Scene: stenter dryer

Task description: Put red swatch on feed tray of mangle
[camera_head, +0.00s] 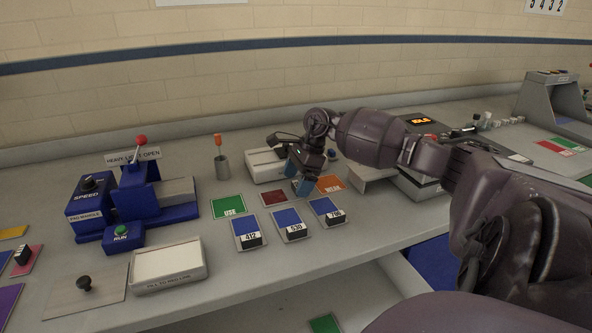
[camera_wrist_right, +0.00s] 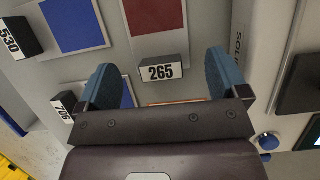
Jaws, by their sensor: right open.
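The red swatch (camera_head: 274,198) lies flat on the bench, behind the row of blue swatches. In the right wrist view it is a dark red patch (camera_wrist_right: 152,14) on a pale card with a black block marked 265. My right gripper (camera_head: 305,186) is open and low over the bench at the swatch's right end. In the wrist view the block shows between the spread blue fingertips (camera_wrist_right: 162,80), with no contact visible. The blue pad mangle (camera_head: 130,200) stands to the left, with a grey sloping plate (camera_head: 178,192) that looks like its feed tray. My left gripper is not in view.
Blue swatches marked 412 (camera_head: 250,228), 530 (camera_head: 290,220) and 706 (camera_head: 325,208) lie in front. A green USE card (camera_head: 228,207) and an orange card (camera_head: 329,184) flank the red swatch. A grey cup (camera_head: 222,168) and white tray (camera_head: 168,265) stand nearer the mangle.

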